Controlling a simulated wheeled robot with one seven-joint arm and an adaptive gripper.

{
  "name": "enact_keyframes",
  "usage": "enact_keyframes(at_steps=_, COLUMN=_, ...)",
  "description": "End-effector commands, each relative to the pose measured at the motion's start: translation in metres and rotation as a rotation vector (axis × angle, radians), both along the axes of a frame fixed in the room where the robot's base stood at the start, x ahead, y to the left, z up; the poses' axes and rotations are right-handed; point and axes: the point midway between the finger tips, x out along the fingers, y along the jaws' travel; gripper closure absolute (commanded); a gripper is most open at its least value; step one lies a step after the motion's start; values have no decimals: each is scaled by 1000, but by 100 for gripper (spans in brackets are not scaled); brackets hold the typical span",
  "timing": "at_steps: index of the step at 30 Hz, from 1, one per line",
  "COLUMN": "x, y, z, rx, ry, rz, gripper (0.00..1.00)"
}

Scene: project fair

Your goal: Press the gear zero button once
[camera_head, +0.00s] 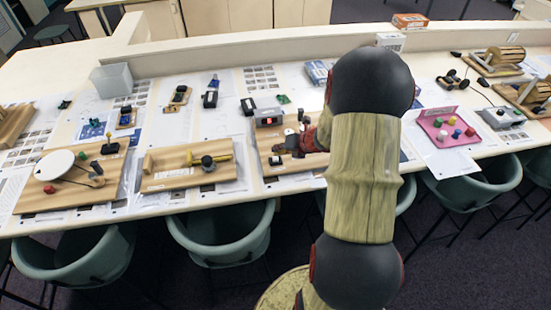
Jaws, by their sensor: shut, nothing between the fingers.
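My gripper (279,150) is at the end of my arm, above the wooden board (272,167) in the middle of the long table. It points left, and its dark fingers are closed with nothing visible between them. I cannot pick out the gear zero button; small parts on the board are partly hidden by the gripper and arm. Whether the fingers touch anything on the board I cannot tell.
To the left are a board with a yellow handle (216,160), a board with a white disc (54,165) and a clear bin (112,80). To the right is a pink tray (446,128) with coloured pieces. Green chairs (222,235) line the table's front edge.

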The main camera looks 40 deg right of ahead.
Motion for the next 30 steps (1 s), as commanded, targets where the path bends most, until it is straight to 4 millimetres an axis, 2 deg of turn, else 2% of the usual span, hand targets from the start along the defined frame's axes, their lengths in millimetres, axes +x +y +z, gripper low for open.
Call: enact_keyframes(at_steps=30, x=0, y=0, z=-8, rx=1, ry=0, rz=-1, gripper=100)
